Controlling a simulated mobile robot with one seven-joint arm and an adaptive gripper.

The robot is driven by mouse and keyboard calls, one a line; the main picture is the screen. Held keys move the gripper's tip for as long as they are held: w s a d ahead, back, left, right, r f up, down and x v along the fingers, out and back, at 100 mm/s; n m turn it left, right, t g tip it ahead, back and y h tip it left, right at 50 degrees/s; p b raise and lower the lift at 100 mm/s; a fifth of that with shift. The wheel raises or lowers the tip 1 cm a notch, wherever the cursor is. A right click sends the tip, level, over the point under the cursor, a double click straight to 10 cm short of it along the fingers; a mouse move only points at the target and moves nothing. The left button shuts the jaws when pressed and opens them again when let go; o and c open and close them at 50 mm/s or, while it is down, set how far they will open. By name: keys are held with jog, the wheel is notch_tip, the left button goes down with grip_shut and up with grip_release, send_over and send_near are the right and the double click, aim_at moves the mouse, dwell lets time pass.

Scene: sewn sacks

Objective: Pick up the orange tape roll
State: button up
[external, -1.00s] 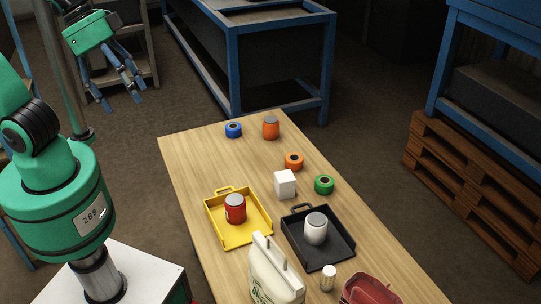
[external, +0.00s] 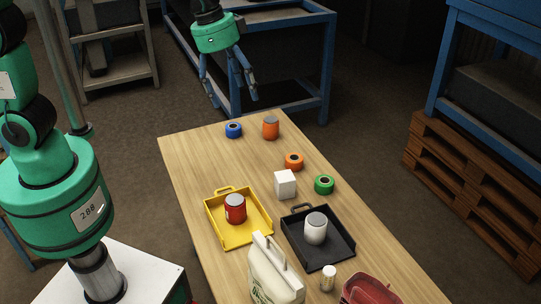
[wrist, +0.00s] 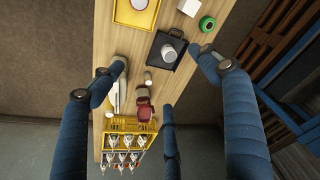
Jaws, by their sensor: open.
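The orange tape roll (external: 294,161) lies flat on the wooden table, behind the white cube and to the left of the green tape roll. It is not visible in the wrist view. My gripper (external: 232,99) hangs in the air above the far left end of the table, apart from everything on it. Its blue fingers are spread wide and empty. In the wrist view the open fingers (wrist: 160,95) frame the near part of the table far below.
A yellow tray (external: 245,240) and a black tray (external: 328,257) hold cans.

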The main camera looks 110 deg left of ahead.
jog(key=w+a+f+n, duration=0.1)
jog(key=w+a+f, duration=0.5)
jog(key=a, duration=0.4)
jog(key=n+g+h+p, duration=0.1)
jog(key=n+g+p, duration=0.1)
jog(key=g+p, duration=0.1)
send_over(294, 158)
notch_tip(294, 158, down, 27)
jog(key=shift+s+f, duration=0.1)
jog(key=shift+s, duration=0.05)
jog(key=shift+f, duration=0.1)
jog(key=shift+a+f, duration=0.1)
jog(key=shift+f, duration=4.1)
jog(key=shift+f, duration=0.1)
jog(key=shift+f, duration=2.5)
